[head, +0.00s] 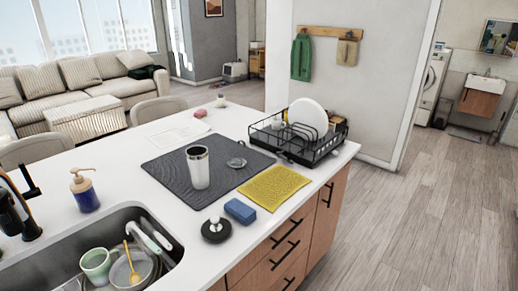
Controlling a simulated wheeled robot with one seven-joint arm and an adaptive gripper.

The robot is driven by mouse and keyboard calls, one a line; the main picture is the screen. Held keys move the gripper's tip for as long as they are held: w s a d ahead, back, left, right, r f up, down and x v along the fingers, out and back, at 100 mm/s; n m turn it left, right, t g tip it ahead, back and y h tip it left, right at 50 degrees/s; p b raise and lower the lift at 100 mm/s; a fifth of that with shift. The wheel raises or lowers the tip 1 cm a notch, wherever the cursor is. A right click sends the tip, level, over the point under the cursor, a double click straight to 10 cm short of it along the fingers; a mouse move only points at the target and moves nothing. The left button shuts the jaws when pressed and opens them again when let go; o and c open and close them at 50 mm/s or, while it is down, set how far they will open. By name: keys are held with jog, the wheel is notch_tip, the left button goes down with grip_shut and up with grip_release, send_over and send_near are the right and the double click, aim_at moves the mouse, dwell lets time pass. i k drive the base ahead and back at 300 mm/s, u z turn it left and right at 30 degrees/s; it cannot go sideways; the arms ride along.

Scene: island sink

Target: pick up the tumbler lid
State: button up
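A white and dark tumbler (198,167) stands upright, with its top open, on the dark grey drying mat (165,172). A small dark, round piece that looks like the tumbler lid (237,162) lies on the same mat, to the right of the tumbler and apart from it. It is too small to make out its details. My gripper is not in view.
A black dish rack (318,152) with a white plate stands behind the lid. A yellow cloth (273,187), blue sponge (240,211) and black round scrubber (216,230) lie near the counter's front edge. The sink (75,243) holds dishes. Floor (415,215) at right is clear.

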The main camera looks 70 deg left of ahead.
aim_at(235, 163)
jog(key=i, duration=2.45)
jog(key=u, duration=3.55)
